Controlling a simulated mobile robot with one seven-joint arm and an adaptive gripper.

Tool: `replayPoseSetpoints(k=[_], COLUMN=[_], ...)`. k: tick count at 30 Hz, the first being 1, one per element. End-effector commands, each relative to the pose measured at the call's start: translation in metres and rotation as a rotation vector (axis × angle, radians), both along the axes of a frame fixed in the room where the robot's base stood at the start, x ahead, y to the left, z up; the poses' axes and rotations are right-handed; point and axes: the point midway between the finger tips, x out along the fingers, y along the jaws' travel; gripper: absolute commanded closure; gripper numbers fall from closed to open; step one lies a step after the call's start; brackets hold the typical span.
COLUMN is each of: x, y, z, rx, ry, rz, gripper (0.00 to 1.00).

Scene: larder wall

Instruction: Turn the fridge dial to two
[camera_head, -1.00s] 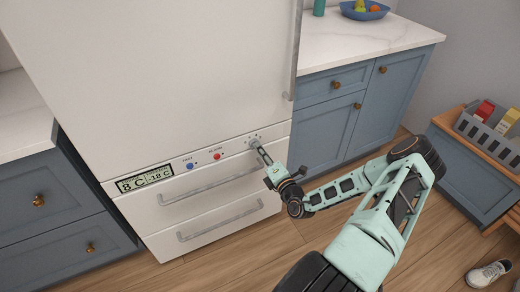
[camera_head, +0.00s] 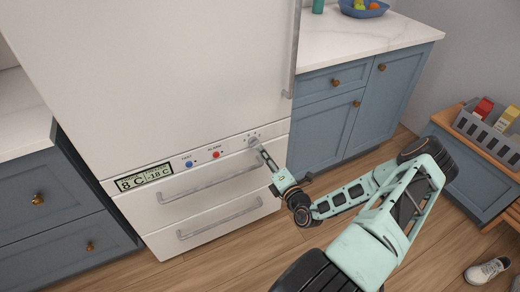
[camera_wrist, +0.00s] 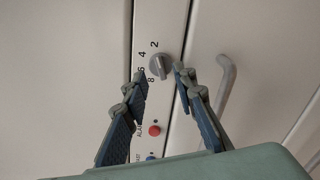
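The fridge dial (camera_head: 253,142) is a small grey knob at the right end of the fridge's control strip. In the wrist view the dial (camera_wrist: 160,66) has the numbers 2, 4, 6 and 8 printed around one side of it. I cannot tell surely which number it points to. My gripper (camera_wrist: 161,72) is open, with one fingertip on each side of the dial in that view. No contact with the dial shows, and the depth of the gap is unclear. In the head view my gripper (camera_head: 261,153) is just below the dial.
A red alarm button (camera_head: 216,155) and a blue button (camera_head: 190,166) sit left of the dial, with a display (camera_head: 145,178) beyond them. A drawer handle (camera_head: 212,184) runs below the strip. The tall door handle (camera_head: 293,55) is above right.

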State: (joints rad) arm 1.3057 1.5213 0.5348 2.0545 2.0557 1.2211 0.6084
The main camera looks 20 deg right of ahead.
Motion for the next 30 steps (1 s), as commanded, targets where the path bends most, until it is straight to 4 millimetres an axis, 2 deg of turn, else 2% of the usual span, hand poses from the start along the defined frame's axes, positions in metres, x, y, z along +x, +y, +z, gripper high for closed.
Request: replayPoseSetpoints(k=[1,6,12,17,30], x=[-0.013,-0.048,-0.073,-0.080,-0.079], y=[-0.001,-0.002,-0.002,-0.002,-0.002], z=[0.000,0.000,0.000,0.000,0.000], rx=[0.002,0.002,0.000,0.001,0.001], ry=[0.002,0.002,0.001,0.000,0.000], rz=[-0.002,-0.002,0.000,0.000,0.000], gripper=[0.75,0.75,0.75,0.75,0.75])
